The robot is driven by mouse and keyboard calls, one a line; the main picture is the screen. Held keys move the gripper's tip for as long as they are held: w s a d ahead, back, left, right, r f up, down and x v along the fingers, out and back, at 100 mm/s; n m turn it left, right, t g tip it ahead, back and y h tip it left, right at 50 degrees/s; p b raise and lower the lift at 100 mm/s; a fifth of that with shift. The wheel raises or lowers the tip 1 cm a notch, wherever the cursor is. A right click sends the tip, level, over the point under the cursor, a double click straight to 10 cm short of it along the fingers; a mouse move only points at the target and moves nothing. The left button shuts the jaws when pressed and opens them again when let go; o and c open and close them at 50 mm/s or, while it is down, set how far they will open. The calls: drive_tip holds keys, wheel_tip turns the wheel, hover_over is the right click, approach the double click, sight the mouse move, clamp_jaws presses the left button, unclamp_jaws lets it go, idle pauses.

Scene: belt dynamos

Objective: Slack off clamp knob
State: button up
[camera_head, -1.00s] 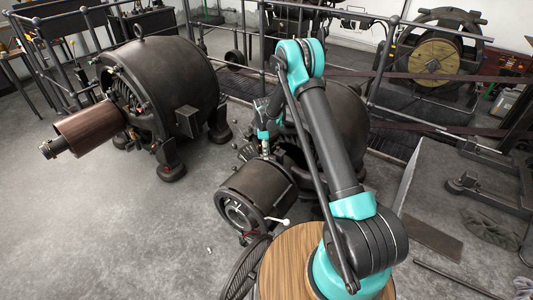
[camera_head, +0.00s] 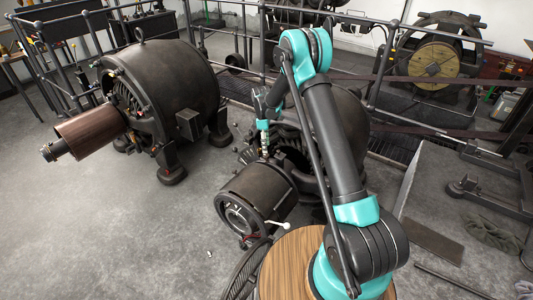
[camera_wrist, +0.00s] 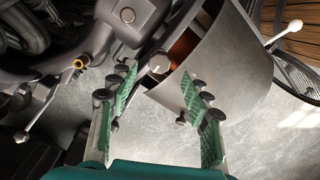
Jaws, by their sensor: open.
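In the wrist view, my gripper (camera_wrist: 158,76) is open, its two green-padded fingers spread and empty. A small round pale metal knob (camera_wrist: 158,65) shows between and just beyond the fingertips, beside the dark housing; it may be the clamp knob. I cannot tell whether a finger touches it. In the head view, my gripper (camera_head: 264,150) points down at the near dynamo, behind its dark drum (camera_head: 257,190). The knob is too small or hidden to make out there.
A white-knobbed lever (camera_head: 280,224) sticks out at the drum's front. A larger dynamo (camera_head: 165,90) with a brown pulley (camera_head: 88,130) stands left. Open grey floor (camera_head: 120,235) lies at front left.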

drive_tip(key=shift+w+a+r, duration=0.1)
drive_tip(key=shift+w+r, duration=0.05)
drive_tip(key=shift+r, duration=1.15)
drive_tip(key=shift+w+a+r, duration=0.1)
drive_tip(key=shift+r, duration=1.15)
drive_tip(key=s+d+r+m+t+y, duration=0.1)
drive_tip(key=s+d+r+m+t, duration=0.2)
drive_tip(key=s+d+r+m, duration=0.85)
drive_tip(key=s+d+m+t, duration=0.1)
drive_tip(key=s+d, duration=0.4)
drive_tip(key=s, duration=0.8)
drive_tip(key=s+d+m+t, duration=0.1)
drive_tip(key=s+d+m, duration=0.3)
drive_tip(key=s, duration=1)
drive_tip(key=shift+d+f, duration=0.3)
drive_tip(key=shift+d, duration=0.6)
